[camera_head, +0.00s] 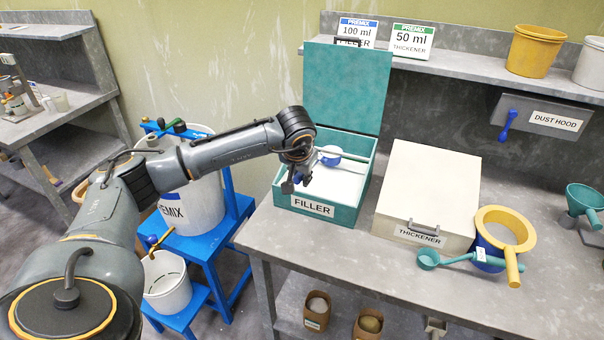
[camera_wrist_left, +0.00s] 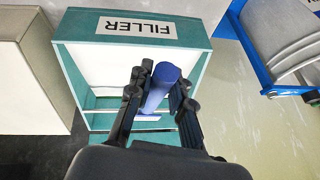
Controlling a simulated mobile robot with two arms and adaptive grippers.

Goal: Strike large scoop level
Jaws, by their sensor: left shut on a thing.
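The blue large scoop (camera_head: 328,155) is at the open teal FILLER bin (camera_head: 309,207), over the white powder (camera_head: 335,185). My left gripper (camera_head: 297,180) is above the bin's left part. In the left wrist view its fingers (camera_wrist_left: 162,88) are shut on the scoop's blue handle (camera_wrist_left: 166,73). A pale green bar (camera_head: 345,156) crosses the bin beside the scoop, and its lid (camera_head: 345,85) stands raised. Whether the scoop touches the bar, and how full it is, I cannot tell. My right gripper is not in view.
A closed THICKENER bin (camera_head: 430,190) stands to the right. A teal scoop (camera_head: 429,259) lies in front of it, near a yellow ring with a handle (camera_head: 515,223). A white PREMIX pail (camera_head: 195,205) on a blue stand (camera_head: 205,245) is left of the bench.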

